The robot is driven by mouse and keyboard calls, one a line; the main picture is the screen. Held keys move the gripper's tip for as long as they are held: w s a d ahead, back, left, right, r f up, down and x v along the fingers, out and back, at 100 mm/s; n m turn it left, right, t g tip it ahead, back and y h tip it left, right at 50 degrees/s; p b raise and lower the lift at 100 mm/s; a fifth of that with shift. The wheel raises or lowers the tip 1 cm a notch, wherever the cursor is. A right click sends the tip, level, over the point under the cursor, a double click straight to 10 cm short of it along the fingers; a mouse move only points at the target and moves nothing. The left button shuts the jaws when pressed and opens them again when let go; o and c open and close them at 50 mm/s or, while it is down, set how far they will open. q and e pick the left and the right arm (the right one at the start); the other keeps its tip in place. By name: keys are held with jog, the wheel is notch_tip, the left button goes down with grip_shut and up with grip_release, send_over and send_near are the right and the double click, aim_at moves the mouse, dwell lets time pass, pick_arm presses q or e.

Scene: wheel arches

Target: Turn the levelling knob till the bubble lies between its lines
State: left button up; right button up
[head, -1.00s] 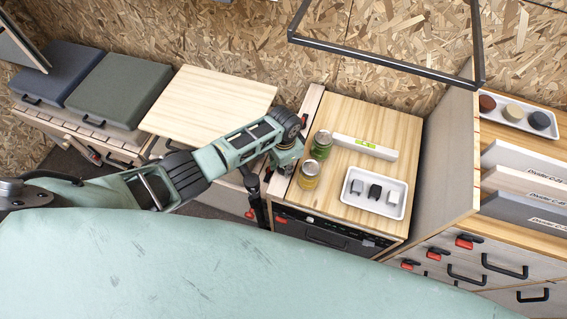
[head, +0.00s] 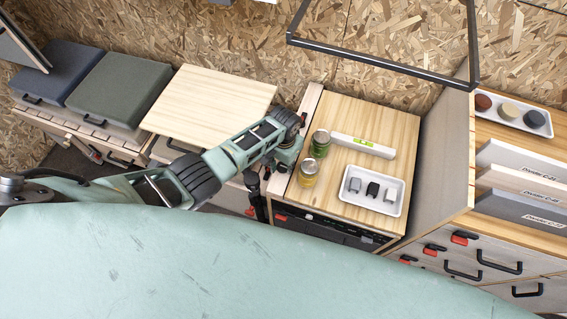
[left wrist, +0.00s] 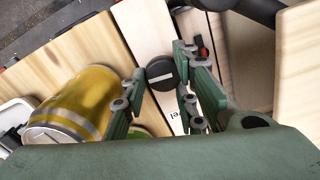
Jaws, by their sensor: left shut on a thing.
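The levelling knob (left wrist: 160,73) is a dark round cap with a pale line across its face, seen in the left wrist view on a pale wooden strip. My left gripper (left wrist: 163,78) has its green fingers on both sides of the knob and is shut on it. In the head view, my left gripper (head: 284,168) is at the left edge of the wooden worktop and hides the knob. The white spirit level (head: 378,149) lies on the worktop with a yellow-green vial (head: 363,142). The bubble is too small to place against its lines. My right gripper is out of view.
A green can (head: 320,144) and a yellow can (head: 308,173) stand close beside my gripper. The yellow can also looms in the left wrist view (left wrist: 78,103). A white tray (head: 399,207) with small blocks lies at the worktop's front right. A black-framed rail (head: 380,63) hangs above.

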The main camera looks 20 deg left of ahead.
aim_at(285, 168)
pick_arm(q)
jog(key=shift+s+d+f, duration=0.2)
jog(key=shift+s+d, duration=0.15)
jog(key=o, duration=1)
jog(key=shift+w, duration=0.1)
jog(key=shift+w+a+r, duration=0.15)
jog(key=shift+r, duration=0.05)
jog(key=shift+r, duration=0.55)
notch_tip(285, 168, up, 11)
jog(key=shift+f, duration=0.1)
